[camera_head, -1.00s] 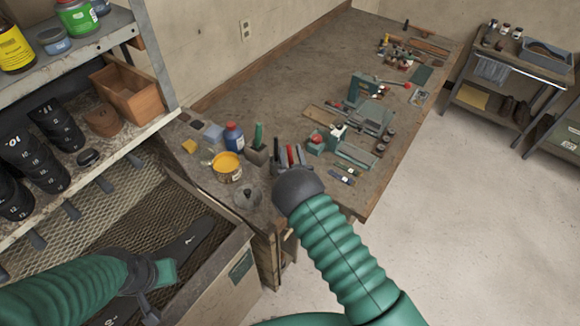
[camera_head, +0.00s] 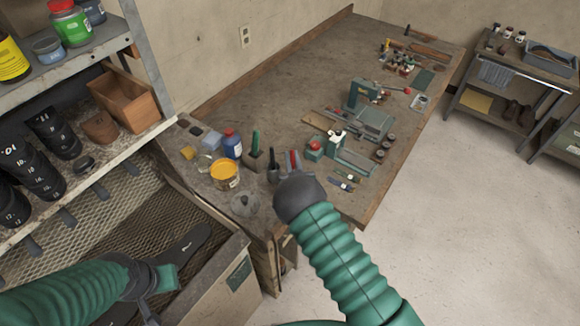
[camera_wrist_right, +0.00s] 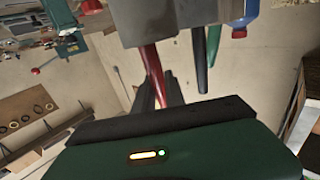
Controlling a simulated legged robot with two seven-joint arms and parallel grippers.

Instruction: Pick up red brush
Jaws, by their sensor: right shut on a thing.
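The red brush (camera_head: 293,159) shows as a thin red handle at the near end of the workbench. My right gripper (camera_head: 288,168) is shut on it. In the right wrist view, the red brush (camera_wrist_right: 151,66) runs from the edge of a grey holder block (camera_wrist_right: 180,22) down to my dark fingers (camera_wrist_right: 160,92). I cannot tell whether its lower end is still inside the block. A black handle (camera_wrist_right: 201,65) and a green handle (camera_wrist_right: 213,45) stand beside it, apart from my fingers. My left gripper (camera_head: 155,287) is low at the left over the bin, and its opening is unclear.
A yellow can (camera_head: 224,176), a blue bottle (camera_head: 232,145) and the green brush (camera_head: 255,143) stand left of my right gripper. A green machine (camera_head: 362,92) and small tools lie beyond on the workbench (camera_head: 290,85). A shelf (camera_head: 130,140) with shoe lasts is at left.

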